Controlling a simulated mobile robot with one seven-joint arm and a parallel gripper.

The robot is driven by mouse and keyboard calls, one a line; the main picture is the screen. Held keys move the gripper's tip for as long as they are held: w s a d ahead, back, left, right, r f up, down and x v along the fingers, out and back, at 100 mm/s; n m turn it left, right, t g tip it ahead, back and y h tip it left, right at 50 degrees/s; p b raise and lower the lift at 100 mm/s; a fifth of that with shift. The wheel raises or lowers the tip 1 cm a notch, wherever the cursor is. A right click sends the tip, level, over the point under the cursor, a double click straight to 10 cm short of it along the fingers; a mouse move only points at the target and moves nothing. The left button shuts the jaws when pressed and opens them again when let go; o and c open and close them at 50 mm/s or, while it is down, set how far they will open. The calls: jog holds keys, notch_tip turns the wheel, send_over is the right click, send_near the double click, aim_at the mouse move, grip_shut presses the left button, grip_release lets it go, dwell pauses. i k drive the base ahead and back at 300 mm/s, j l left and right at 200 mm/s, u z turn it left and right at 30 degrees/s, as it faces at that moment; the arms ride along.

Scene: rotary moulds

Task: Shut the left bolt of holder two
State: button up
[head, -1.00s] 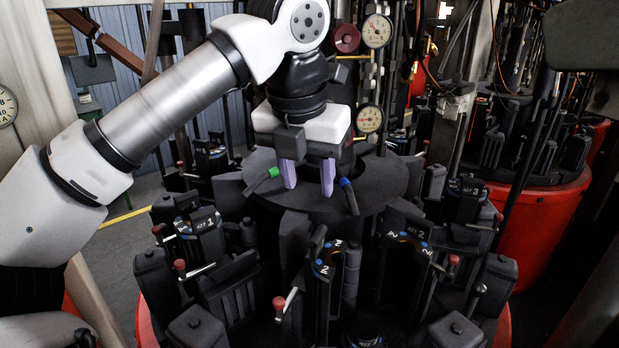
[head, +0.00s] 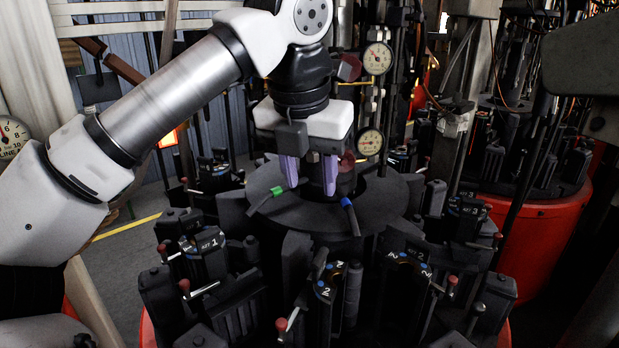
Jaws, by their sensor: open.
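Holder two (head: 335,283) appears to be the dark block at the front centre, with white "2" marks and blue dots; a "2" also shows on the dark block (head: 408,262) to its right. A metal rod with a red knob (head: 281,325) sticks up at the left of the front block and may be its left bolt. I cannot tell whether it is shut. My gripper (head: 310,174) points down with two purple fingers apart and empty. It is above the round dark centre plate (head: 378,195), behind the holders and away from the red knob.
A green-tipped rod (head: 268,197) and a blue-tipped rod (head: 350,215) lie over the centre plate near my fingers. A holder marked 1 (head: 212,252) stands at left, with a red-knobbed lever (head: 190,288). Another red-knobbed lever (head: 446,287) is at right. Tall dark blocks crowd the ring.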

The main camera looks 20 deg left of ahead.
aim_at(284, 327)
jog(key=k, duration=1.5)
